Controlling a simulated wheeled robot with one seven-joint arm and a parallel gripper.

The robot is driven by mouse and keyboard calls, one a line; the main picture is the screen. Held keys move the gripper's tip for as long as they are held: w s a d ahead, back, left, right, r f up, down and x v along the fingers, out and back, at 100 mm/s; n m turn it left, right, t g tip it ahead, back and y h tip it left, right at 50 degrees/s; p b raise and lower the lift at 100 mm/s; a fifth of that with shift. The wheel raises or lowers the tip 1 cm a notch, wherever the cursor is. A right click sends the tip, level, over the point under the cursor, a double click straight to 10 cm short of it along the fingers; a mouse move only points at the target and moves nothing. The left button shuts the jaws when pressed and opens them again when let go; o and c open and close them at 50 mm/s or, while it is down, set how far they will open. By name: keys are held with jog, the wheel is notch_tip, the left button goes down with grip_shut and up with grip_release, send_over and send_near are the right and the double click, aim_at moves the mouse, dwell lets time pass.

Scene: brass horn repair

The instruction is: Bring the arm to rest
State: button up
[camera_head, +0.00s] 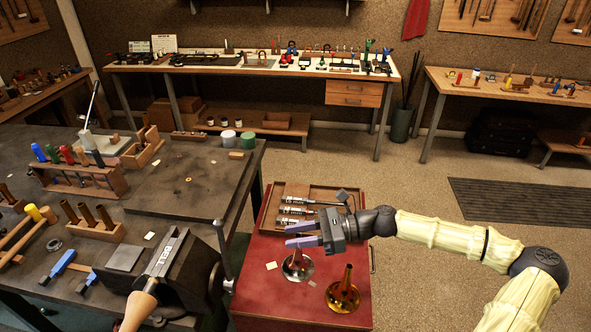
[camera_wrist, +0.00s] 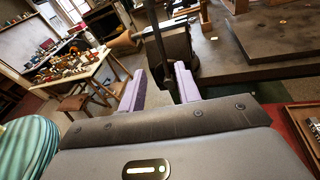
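My gripper (camera_head: 303,234) is stretched out over the red cabinet top, at the end of my cream-sleeved arm coming in from the right. Its two purple fingers point left and stand apart with nothing between them. In the wrist view the fingers (camera_wrist: 158,88) are also spread, with the vise and open room beyond. In the head view a silver bell-shaped piece (camera_head: 297,266) stands on the red cabinet (camera_head: 270,305) below the fingers. A brass bell-shaped piece (camera_head: 343,293) stands to its right. The gripper appears to be above the silver piece; contact cannot be told.
A wooden tray (camera_head: 273,218) with several tools lies behind my gripper. A dark workbench (camera_head: 190,180) with a vise (camera_head: 190,275) is close on the left. Long benches (camera_head: 320,73) stand at the back.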

jog(key=s+f+n+g+h, duration=0.2)
jog(key=s+f+n+h, duration=0.75)
jog(key=f, duration=0.25)
jog(key=s+d+r+n+t+h, duration=0.2)
jog(key=d+r+n+t+h, duration=0.3)
jog(key=d+r, duration=0.7)
jog(key=d+n+h, duration=0.2)
jog(key=n, duration=0.2)
jog(key=shift+s+r+t, duration=0.15)
jog(key=shift+t, duration=0.25)
